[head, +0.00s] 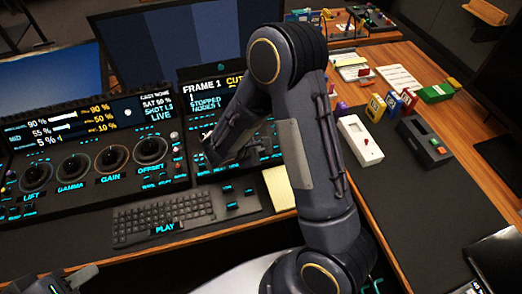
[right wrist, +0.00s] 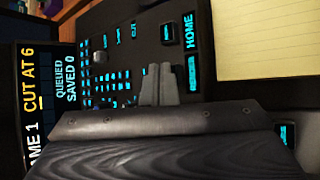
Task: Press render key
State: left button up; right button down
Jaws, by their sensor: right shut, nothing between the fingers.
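The control panel (head: 190,168) with lit cyan labels stands on the desk, and its right part also shows in the right wrist view (right wrist: 150,30). That part has several small dark keys, among them a key labelled HOME (right wrist: 191,30). I cannot read a render label on any key. My right gripper (right wrist: 160,85) is shut and empty, with its fingertips over the panel's key rows; I cannot tell whether they touch a key. In the head view my right arm hides part of this panel. My left gripper (head: 78,278) is at the bottom left, cut by the edge; its jaws are unclear.
A keyboard (head: 162,217) lies in front of the panel. A yellow note pad (head: 280,188) lies right of it. A white box (head: 360,140), a dark box (head: 424,143) and several small coloured items stand on the right desk. A large monitor (head: 180,45) stands behind.

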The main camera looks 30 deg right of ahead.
jog(key=shift+f+b, duration=0.3)
jog(key=shift+b, duration=0.05)
jog(key=shift+r, duration=0.1)
dwell(0.5)
jog(key=shift+r+p, duration=0.5)
jog(key=shift+r, duration=0.35)
jog(key=shift+r, duration=0.15)
jog(key=shift+r+p, duration=1.6)
jog(key=shift+r, duration=0.85)
jog(key=shift+f, duration=0.1)
